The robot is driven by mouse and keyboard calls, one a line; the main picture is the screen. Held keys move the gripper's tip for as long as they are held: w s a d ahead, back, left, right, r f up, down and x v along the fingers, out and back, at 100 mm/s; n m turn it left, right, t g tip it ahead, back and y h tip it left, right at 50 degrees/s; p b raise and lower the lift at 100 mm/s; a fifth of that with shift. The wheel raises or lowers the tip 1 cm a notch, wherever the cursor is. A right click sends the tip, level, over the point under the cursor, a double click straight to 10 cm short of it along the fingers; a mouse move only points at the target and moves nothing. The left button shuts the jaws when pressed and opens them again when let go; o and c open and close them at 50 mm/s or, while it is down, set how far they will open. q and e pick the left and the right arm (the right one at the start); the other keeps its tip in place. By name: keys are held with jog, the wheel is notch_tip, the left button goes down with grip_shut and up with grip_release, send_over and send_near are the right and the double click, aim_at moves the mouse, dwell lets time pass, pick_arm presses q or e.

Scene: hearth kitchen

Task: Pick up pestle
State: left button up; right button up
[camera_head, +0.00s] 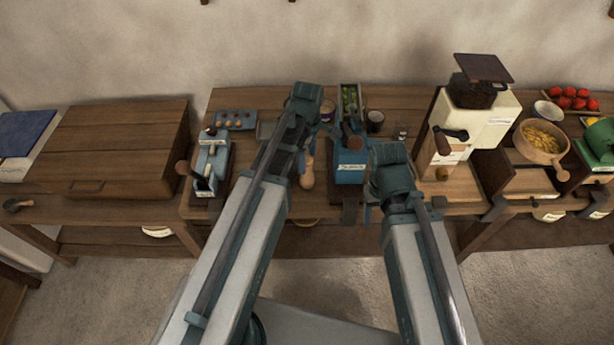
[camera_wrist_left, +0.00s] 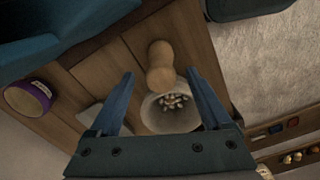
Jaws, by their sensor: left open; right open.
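The pestle (camera_head: 307,173) is a pale wooden, rounded piece near the front edge of the wooden table in the head view. In the left wrist view the pestle (camera_wrist_left: 160,66) shows beyond and between the open fingers of my left gripper (camera_wrist_left: 158,75), beside a pale bowl (camera_wrist_left: 152,118) holding small pieces. I cannot tell whether the pestle touches the bowl. My left gripper (camera_head: 312,135) is open and empty above this spot, its arm hiding part of the table. My right gripper (camera_head: 369,204) is open at the table's front edge, right of the pestle.
A blue box-like device (camera_head: 350,168) stands close right of the pestle. A grey lever device (camera_head: 211,165) is to the left, and a large wooden box (camera_head: 118,150) is further left. A cream grinder (camera_head: 478,118) stands right. A purple-banded cup (camera_wrist_left: 30,97) shows in the wrist view.

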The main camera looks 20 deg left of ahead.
aim_at(307, 173)
pick_arm(q)
notch_tip(307, 173, down, 4)
jog(key=b, duration=0.3)
jog(key=shift+f+b, duration=0.25)
jog(key=shift+b, duration=0.1)
jog(key=shift+r, duration=0.1)
grip_shut()
